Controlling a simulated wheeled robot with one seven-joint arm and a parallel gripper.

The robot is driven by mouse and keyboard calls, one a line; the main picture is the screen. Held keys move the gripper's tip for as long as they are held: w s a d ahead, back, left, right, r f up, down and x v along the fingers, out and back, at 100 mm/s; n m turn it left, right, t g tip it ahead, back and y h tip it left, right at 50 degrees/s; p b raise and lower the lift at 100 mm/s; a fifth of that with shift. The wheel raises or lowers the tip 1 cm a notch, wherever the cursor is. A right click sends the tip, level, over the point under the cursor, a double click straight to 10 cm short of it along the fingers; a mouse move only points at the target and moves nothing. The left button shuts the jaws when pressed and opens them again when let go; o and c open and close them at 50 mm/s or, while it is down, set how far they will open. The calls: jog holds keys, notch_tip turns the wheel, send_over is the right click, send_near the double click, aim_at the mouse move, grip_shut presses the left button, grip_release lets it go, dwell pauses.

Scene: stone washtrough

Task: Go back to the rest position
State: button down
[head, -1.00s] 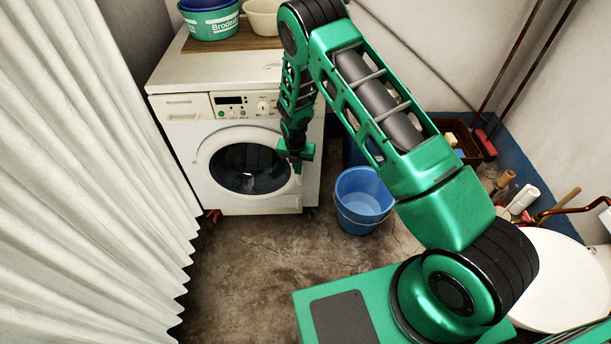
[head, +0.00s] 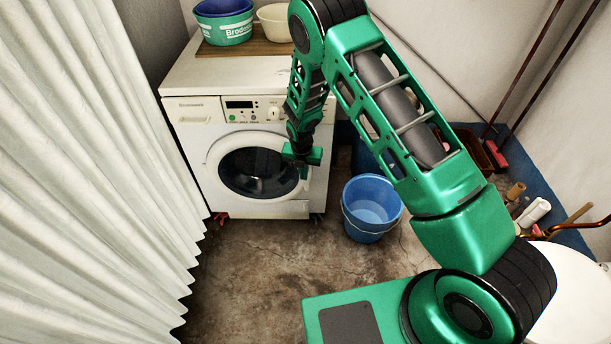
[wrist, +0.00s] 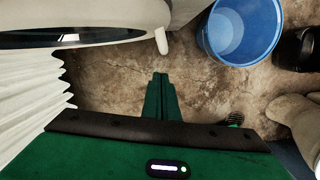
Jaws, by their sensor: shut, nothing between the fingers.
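My gripper (head: 303,172) is in front of the right side of the washing machine's round door in the head view, with my green arm reaching down to it from the upper right. In the wrist view my gripper (wrist: 161,80) shows its two green fingers together, shut and empty, over bare floor. The white washing machine (head: 200,112) stands against the back wall with its door (head: 258,172) closed. I cannot tell from the head view how far my gripper is from the door. My arm hides part of the machine's right side.
A blue bucket (head: 371,208) stands on the floor right of the machine; it also shows in the wrist view (wrist: 240,30). A white curtain (head: 90,170) hangs at the left. Basins (head: 225,28) sit on a board atop the machine. The concrete floor (head: 245,260) in front is clear.

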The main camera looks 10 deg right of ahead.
notch_tip(320, 180, up, 8)
jog(key=s, duration=0.1)
jog(key=shift+s+a, duration=0.3)
jog(key=shift+a, duration=0.05)
jog(key=s+d+r+m+g, duration=0.1)
jog(key=s+d+r+m, duration=0.6)
jog(key=d+r+m, duration=0.35)
jog(key=s+d+r+m, duration=0.75)
jog(key=d+r, duration=0.45)
jog(key=r, duration=0.2)
jog(key=s+d+r+m, duration=0.2)
jog(key=s+m, duration=0.4)
jog(key=s, duration=0.3)
jog(key=s+d+r+m, duration=0.2)
jog(key=s+r+m, duration=0.1)
jog(key=s+m, duration=0.4)
jog(key=s+d+r+m+y, duration=0.1)
jog(key=s+d+r+m, duration=0.1)
jog(key=s+m, duration=0.4)
jog(key=shift+s+r+m+g, duration=0.35)
jog(key=shift+s+r, duration=0.3)
jog(key=shift+s, duration=2.2)
